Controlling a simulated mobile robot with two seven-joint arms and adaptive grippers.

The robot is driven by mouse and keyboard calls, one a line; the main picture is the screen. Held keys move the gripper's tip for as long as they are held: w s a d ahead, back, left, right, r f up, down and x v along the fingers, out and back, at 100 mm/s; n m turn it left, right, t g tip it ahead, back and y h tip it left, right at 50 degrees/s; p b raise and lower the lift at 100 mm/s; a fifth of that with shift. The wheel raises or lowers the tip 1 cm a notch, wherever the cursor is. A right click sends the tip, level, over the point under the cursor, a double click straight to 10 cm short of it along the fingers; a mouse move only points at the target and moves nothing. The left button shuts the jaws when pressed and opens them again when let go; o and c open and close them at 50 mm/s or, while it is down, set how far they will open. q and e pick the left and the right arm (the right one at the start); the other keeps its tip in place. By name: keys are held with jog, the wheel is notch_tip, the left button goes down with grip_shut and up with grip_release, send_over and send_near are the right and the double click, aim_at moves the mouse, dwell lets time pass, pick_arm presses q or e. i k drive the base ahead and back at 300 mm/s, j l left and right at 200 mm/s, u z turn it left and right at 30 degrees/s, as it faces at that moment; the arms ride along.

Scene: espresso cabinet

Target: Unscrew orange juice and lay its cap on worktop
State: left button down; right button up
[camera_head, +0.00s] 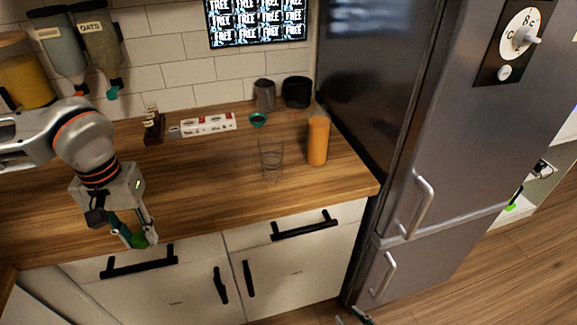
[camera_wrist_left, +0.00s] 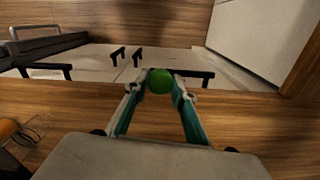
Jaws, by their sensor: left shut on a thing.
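The orange juice (camera_head: 318,141) is a tall orange cylinder standing upright on the worktop (camera_head: 215,175), near the fridge. My left gripper (camera_head: 142,238) is at the worktop's front edge, well left of the juice. It is shut on a small round green thing, which also shows between its fingertips in the left wrist view (camera_wrist_left: 160,81). I cannot tell surely whether this is the cap. What seem to be my right gripper's tips (camera_head: 356,315) show at the bottom edge, mostly out of frame.
A clear glass (camera_head: 271,162) stands left of the juice. A teal ring-shaped thing (camera_head: 258,120), dark canisters (camera_head: 297,92) and a white socket strip (camera_head: 208,124) are at the back. The fridge (camera_head: 450,120) bounds the right. The worktop's middle left is clear.

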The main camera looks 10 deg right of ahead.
aim_at(319, 124)
jog(key=l, duration=0.4)
jog(key=k+l, duration=0.15)
jog(key=l, duration=0.25)
jog(key=i+l, duration=0.25)
jog(key=l, duration=0.15)
jog(key=i+l+z, duration=0.1)
jog(key=l, duration=0.3)
jog(key=i+l, duration=0.2)
jog(key=i, duration=0.25)
